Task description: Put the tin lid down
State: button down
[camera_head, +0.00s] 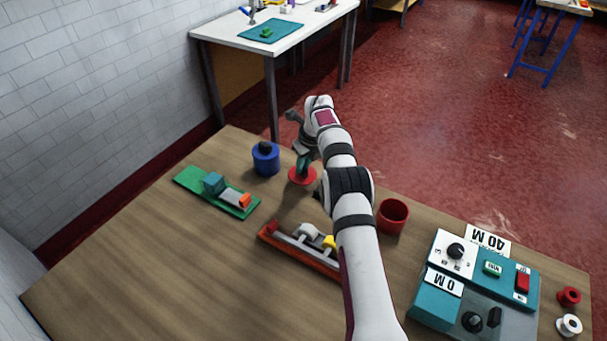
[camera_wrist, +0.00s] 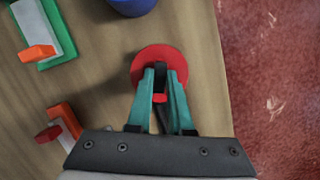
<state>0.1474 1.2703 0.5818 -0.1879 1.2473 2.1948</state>
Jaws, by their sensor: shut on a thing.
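The tin lid (camera_head: 302,177) is a flat red disc near the table's far edge. My gripper (camera_head: 304,163), with teal fingers that also show in the wrist view (camera_wrist: 160,97), is shut on the lid's knob from above. The lid looks level and low over the table; I cannot tell whether it touches the wood. An open red tin (camera_head: 393,216) stands to the right, beyond my arm, with no lid on it.
A blue pot (camera_head: 265,160) with a dark top stands just left of the lid. A green fixture (camera_head: 216,192) lies further left. An orange-red tray (camera_head: 291,253) lies nearer, partly behind my arm. A teal control box (camera_head: 433,310) stands right. The table's left front is bare.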

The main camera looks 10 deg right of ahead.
aim_at(305, 170)
notch_tip(305, 170, down, 4)
jog(key=shift+r, duration=0.2)
jog(key=c, duration=0.8)
grip_release()
jog(key=shift+f, duration=0.1)
jog(key=v, duration=1.2)
jog(key=s+a+r+n+g, duration=0.1)
jog(key=s+a+r+n, duration=0.2)
jog(key=s+r+n, duration=0.4)
jog(key=s+a+r+n, duration=0.3)
jog(key=s+r+n, duration=0.15)
jog(key=s, duration=0.45)
jog(key=s+a+f+n, duration=0.1)
jog(key=s+n, duration=0.4)
jog(key=s, duration=0.5)
jog(key=s+a+f+n+g, duration=0.1)
jog(key=s+n, duration=0.3)
jog(key=s, duration=0.6)
jog(key=s+a+n+g, duration=0.1)
jog(key=s+n, duration=0.4)
jog(key=s, duration=0.5)
jog(key=shift+s+a+f+n+y, duration=0.1)
jog(key=shift+a+f+n+y, duration=0.1)
jog(key=shift+a, duration=0.25)
jog(key=shift+s+a+f+n+y, duration=0.1)
jog(key=shift+a+f+n, duration=0.1)
jog(key=shift+a, duration=0.2)
